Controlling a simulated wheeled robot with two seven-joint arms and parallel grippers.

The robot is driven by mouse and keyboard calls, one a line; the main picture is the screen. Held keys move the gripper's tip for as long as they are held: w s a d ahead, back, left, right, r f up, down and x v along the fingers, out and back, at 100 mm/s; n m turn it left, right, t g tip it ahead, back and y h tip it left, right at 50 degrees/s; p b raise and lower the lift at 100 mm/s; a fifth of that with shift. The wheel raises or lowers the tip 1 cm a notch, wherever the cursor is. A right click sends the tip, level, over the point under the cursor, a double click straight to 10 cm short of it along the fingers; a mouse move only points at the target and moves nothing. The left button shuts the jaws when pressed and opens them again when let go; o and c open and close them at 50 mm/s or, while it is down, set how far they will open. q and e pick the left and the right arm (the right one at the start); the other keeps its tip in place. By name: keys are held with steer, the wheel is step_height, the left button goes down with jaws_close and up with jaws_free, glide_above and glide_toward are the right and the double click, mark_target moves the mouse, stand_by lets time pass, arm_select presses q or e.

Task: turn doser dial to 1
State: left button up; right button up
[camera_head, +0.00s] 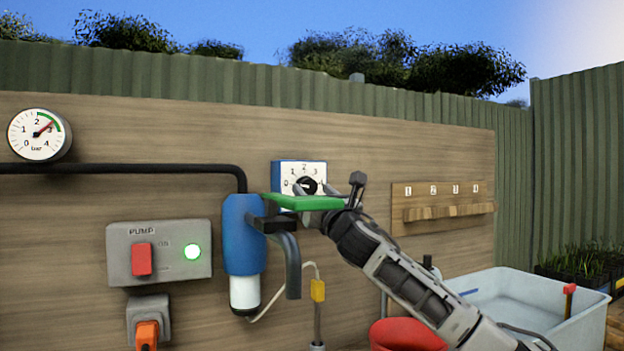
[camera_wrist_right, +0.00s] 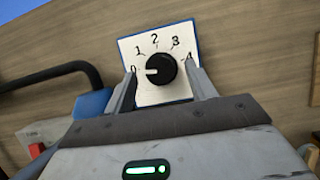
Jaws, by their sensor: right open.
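The doser (camera_head: 289,168) is a white-faced blue box on the wooden wall, with a black round dial (camera_wrist_right: 160,68) and the numbers 0 to 4 around it. In the right wrist view the dial's white mark points left, at the 0. My right gripper (camera_wrist_right: 161,74) is open, with one finger on each side of the dial. The dial sits between the fingertips in that view; I cannot tell whether they touch it. In the head view the right gripper (camera_head: 311,190) reaches up to the doser's lower part and partly hides it. My left gripper is not in view.
A green flat bar (camera_head: 300,202) shows just below the doser. To the left are a blue filter (camera_head: 242,235), a black pipe (camera_head: 120,168), a pump switch box (camera_head: 160,252) with a lit green lamp, and a gauge (camera_head: 39,135). A numbered rack (camera_head: 445,212) and white tub (camera_head: 530,290) are right.

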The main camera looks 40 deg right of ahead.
steer(key=shift+x, duration=0.8)
steer(key=shift+s+r, duration=0.1)
steer(key=c, duration=1)
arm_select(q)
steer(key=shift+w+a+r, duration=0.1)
